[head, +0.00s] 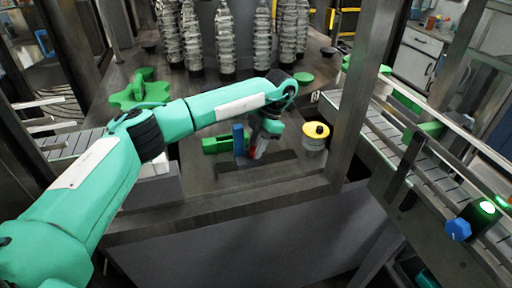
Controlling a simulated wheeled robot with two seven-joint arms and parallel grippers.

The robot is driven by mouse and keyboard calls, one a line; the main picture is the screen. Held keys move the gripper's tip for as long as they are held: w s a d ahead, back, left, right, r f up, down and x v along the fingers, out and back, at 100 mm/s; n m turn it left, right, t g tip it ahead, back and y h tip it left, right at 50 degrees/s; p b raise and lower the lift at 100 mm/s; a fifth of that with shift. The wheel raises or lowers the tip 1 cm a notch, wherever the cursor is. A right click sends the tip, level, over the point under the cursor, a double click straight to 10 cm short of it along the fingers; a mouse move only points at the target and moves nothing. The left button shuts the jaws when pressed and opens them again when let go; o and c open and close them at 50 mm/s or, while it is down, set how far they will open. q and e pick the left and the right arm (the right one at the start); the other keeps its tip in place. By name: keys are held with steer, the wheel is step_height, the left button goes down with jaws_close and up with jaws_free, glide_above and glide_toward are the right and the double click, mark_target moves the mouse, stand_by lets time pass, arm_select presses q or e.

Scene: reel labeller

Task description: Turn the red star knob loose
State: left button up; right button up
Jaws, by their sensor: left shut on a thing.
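My left arm reaches in from the left, and its gripper (260,146) points down over the dark machine deck, near the middle of the view. It is shut at a small patch of red, which I take to be the red star knob (258,152). The knob is mostly hidden by the gripper, so its star shape and turn cannot be made out. A blue upright part (239,139) stands just left of the gripper, beside a green block (216,145). My right gripper is not in view.
A yellow-topped cylinder with a black knob (316,131) stands right of the gripper. A green star-shaped wheel (140,93) lies at the left. Metal posts (356,90) frame the deck. A conveyor (430,180) with a blue knob (458,229) runs at the right.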

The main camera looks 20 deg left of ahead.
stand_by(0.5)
arm_select(q)
steer(key=o, duration=1)
steer(key=b+v, duration=0.1)
steer(key=v, duration=1.3)
steer(key=shift+a, duration=0.15)
